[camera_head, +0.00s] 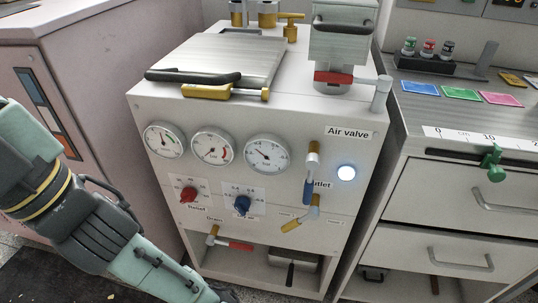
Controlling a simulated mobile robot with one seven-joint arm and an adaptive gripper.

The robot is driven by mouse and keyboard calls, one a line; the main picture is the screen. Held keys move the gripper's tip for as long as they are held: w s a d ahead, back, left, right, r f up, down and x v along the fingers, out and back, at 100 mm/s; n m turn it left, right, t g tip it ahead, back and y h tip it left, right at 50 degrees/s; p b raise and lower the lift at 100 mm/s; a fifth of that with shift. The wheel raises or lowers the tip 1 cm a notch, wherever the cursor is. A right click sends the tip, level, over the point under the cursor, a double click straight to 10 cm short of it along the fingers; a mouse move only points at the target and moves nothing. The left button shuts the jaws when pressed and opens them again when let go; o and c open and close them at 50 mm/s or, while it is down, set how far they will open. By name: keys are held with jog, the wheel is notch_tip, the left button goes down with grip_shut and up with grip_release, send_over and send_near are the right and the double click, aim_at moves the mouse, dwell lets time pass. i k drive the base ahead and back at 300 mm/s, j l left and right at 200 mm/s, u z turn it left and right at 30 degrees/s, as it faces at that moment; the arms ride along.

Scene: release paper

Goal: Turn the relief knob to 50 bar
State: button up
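The relief knob (188,195) is red and sits on a small white scale plate on the front of a white cabinet (160,115), above the word "Relief". Its scale figures and pointer are too small to read. Three round dial gauges stand in a row above: the left gauge (164,140), the middle gauge (212,149) and the right gauge (267,154). Their units cannot be read. My arm comes in at the lower left and runs down to the bottom edge, left of and below the knob. My gripper is not clearly seen, and nothing touches the knob.
A blue knob (242,204) is right of the relief knob. Below are a red-handled drain valve (236,245) and an open shelf. Blue and yellow valve levers and a lit round button (346,173) are to the right. A drawer cabinet (450,205) stands at far right.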

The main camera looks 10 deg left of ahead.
aim_at(188, 194)
jog(key=l+u, duration=0.15)
jog(key=u, duration=0.3)
jog(key=l+u, duration=0.15)
jog(key=u, duration=0.25)
jog(key=l+u, duration=0.15)
jog(key=u, duration=0.3)
jog(key=l+u, duration=0.1)
jog(key=u, duration=0.35)
